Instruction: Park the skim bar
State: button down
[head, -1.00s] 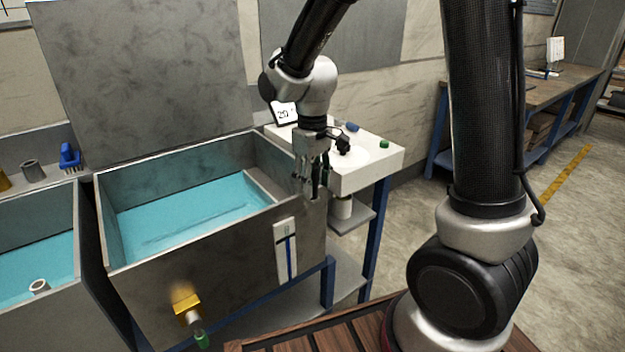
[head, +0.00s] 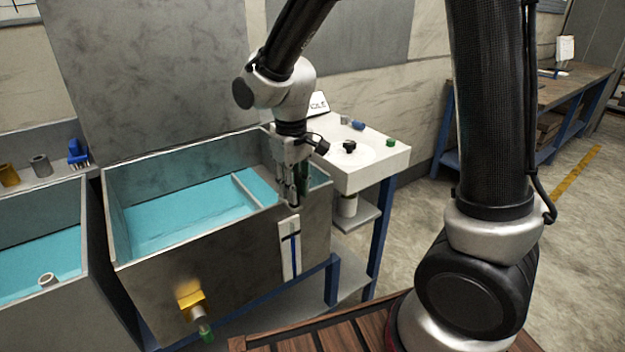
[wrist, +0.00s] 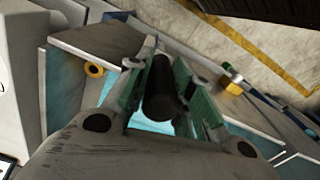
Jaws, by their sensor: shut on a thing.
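The skim bar (head: 245,191) is a pale strip lying across the cyan liquid in the near tank (head: 218,240), towards its right end. My gripper (head: 291,200) is at the tank's front wall, right of the visible strip. In the wrist view my gripper (wrist: 158,115) is shut around a dark round grip (wrist: 158,85), between green finger pads. The grip appears to belong to the skim bar; their join is hidden behind my fingers in the head view.
A white stand (head: 372,165) with a black knob and small coloured pieces adjoins the tank's right end. A raised grey panel (head: 150,80) stands behind. A second tank (head: 45,250) is at left. A yellow valve (head: 190,296) juts from the front wall.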

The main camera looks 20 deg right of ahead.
jog(key=s+a, duration=0.3)
jog(key=a, duration=0.8)
jog(key=s+a, duration=0.4)
jog(key=a, duration=0.8)
jog(key=s+a, duration=0.4)
jog(key=a, duration=0.7)
jog(key=shift+a+r, duration=0.1)
jog(key=shift+a, duration=0.3)
jog(key=shift+s, duration=0.1)
jog(key=c, duration=1.3)
grip_release()
jog(key=shift+a, duration=0.1)
jog(key=shift+o, duration=0.5)
notch_tip(320, 180, up, 12)
